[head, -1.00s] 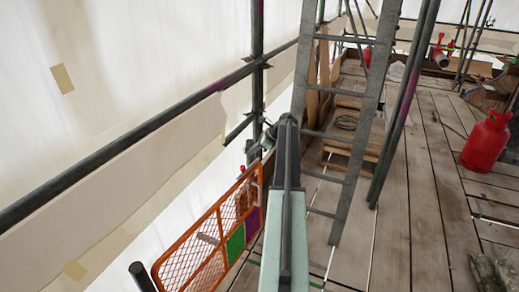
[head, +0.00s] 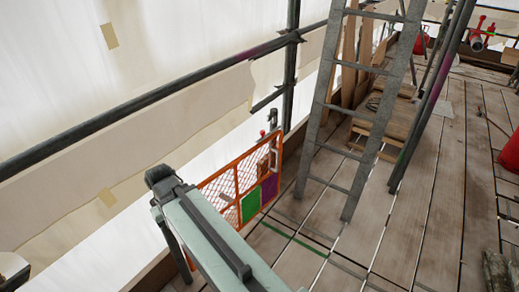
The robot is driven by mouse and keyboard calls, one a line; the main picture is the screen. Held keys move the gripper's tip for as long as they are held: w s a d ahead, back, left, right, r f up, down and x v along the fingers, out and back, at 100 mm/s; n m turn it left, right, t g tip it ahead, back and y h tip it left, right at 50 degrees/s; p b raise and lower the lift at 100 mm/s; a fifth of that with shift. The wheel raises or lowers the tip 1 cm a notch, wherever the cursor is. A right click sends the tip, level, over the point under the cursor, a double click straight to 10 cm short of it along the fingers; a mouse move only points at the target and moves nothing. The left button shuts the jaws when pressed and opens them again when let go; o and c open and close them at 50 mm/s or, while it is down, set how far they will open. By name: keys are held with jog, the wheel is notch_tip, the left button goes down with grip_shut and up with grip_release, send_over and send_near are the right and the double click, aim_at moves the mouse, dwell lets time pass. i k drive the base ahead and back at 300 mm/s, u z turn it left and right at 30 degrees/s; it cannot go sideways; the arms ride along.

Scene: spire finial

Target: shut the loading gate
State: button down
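The loading gate (head: 231,184) is an orange frame with mesh, near the middle of the head view. It has a green panel (head: 251,205) and a purple panel (head: 269,188) low down. Its far end is near an upright grey fitting with a small red part (head: 262,133). My arm crosses in front of its near lower part and hides some of it. I cannot tell from this view whether the gate is fully across its opening. My gripper is not in view; only upper links of my arm show, left of and nearer than the gate.
A grey ladder (head: 328,150) stands right of the gate, with stacked boards (head: 385,125) behind it. A red cylinder (head: 511,153) is at the right edge. A green line (head: 292,241) crosses the plank floor (head: 400,235). A dark post end (head: 14,272) is at lower left.

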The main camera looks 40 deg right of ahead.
aim_at(270, 187)
jog(key=z, duration=0.75)
jog(key=k, duration=1.1)
jog(key=z, duration=2.15)
jog(key=i, duration=0.15)
jog(key=u, duration=1.4)
jog(key=i, duration=1.65)
jog(key=u, duration=1.3)
jog(key=i, duration=0.7)
jog(key=u, duration=0.15)
jog(key=k, duration=0.8)
jog(key=u, duration=0.15)
jog(key=i, duration=0.8)
jog(key=z, duration=0.2)
jog(key=k, duration=0.75)
jog(key=u, duration=0.05)
